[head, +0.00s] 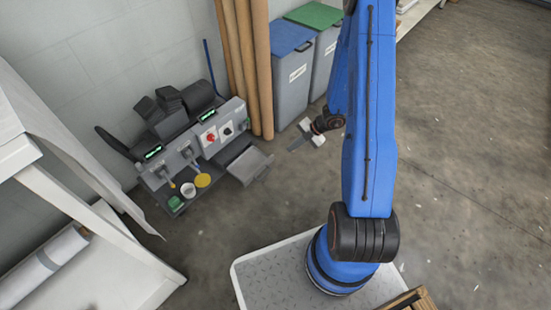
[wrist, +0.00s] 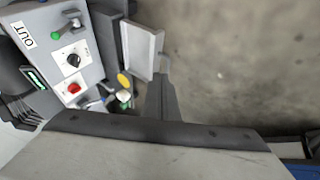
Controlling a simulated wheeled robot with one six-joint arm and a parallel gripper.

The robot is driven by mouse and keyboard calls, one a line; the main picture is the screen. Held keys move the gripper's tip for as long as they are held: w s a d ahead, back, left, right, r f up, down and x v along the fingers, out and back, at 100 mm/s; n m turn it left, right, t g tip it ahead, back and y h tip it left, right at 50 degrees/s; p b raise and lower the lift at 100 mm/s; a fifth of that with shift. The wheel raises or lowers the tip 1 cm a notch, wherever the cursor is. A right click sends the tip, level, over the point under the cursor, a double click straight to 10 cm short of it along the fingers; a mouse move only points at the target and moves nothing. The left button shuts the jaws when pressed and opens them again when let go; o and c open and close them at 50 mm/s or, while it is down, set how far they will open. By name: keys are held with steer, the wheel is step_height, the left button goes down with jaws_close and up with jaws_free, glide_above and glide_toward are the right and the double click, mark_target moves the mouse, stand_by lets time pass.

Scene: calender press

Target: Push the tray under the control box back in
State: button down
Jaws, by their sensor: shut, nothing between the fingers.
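The control box (head: 205,140) is a light grey panel with a red button and dark knobs; it also shows in the wrist view (wrist: 65,50). A grey tray (head: 250,165) sticks out from under its right part, tilted in the picture. In the wrist view the tray (wrist: 143,48) shows as a pale panel with a raised rim.
A dark shelf (head: 178,207) on the left holds a white cup (head: 187,189), a green item and a yellow disc (head: 203,180). Brown rolls (head: 260,70) and a blue-lidded bin (head: 291,75) stand behind. A white rack (head: 75,190) is at left. The floor in front of the tray is clear.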

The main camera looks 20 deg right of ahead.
step_height(320, 180, down, 3)
steer(key=m, duration=0.2)
glide_toward(269, 163)
steer(key=s+x, duration=0.1)
steer(key=x, duration=0.2)
steer(key=shift+w+a+f, duration=0.25)
steer(key=shift+w+a, duration=0.2)
steer(key=shift+w, duration=0.1)
